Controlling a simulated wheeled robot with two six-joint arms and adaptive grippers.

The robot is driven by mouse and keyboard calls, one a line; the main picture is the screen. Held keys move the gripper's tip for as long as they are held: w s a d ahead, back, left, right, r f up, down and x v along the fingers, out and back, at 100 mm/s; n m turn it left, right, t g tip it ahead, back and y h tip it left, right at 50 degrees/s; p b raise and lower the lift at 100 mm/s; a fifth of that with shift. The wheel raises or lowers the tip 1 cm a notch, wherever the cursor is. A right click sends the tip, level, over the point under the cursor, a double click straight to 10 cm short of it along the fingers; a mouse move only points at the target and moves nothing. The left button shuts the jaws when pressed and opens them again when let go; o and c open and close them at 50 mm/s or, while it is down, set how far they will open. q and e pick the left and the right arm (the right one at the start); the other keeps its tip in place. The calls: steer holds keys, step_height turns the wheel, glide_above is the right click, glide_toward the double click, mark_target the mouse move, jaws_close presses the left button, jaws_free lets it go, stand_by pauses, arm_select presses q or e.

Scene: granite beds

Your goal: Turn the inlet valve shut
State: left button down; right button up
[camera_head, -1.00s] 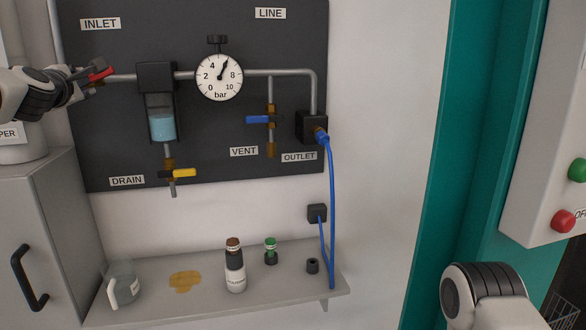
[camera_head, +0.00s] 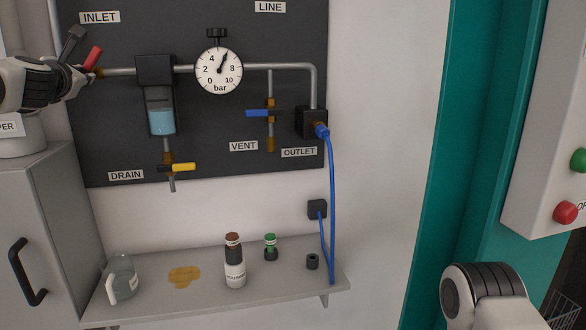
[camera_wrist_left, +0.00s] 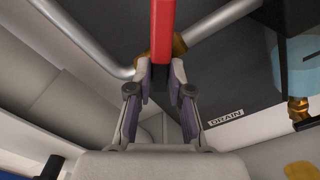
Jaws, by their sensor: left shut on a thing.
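The inlet valve's red handle (camera_head: 93,58) is at the left of the dark panel, on the grey pipe below the INLET label (camera_head: 100,17). It tilts steeply up from the pipe. My left gripper (camera_head: 84,56) comes in from the left at the handle and is shut on it. In the left wrist view the red handle (camera_wrist_left: 162,30) passes between the fingertips (camera_wrist_left: 160,75), with the brass valve body (camera_wrist_left: 179,45) behind. The fingers hide part of the handle and valve. My right gripper is out of view; only part of that arm shows at lower right.
The filter bowl (camera_head: 161,116) with blue liquid, gauge (camera_head: 219,70), yellow drain handle (camera_head: 183,167) and blue vent handle (camera_head: 258,113) are on the panel. The shelf (camera_head: 210,290) below holds a jug (camera_head: 122,277) and bottle (camera_head: 235,264). A grey cabinet (camera_head: 50,220) stands at left.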

arm_select(q)
steer(key=n, duration=0.6)
steer(key=shift+f+b, duration=0.15)
steer(key=shift+b, duration=0.25)
steer(key=c, duration=1.2)
jaws_free()
steer(key=b+v, duration=0.2)
steer(key=v, duration=0.4)
steer(key=shift+b, duration=0.4)
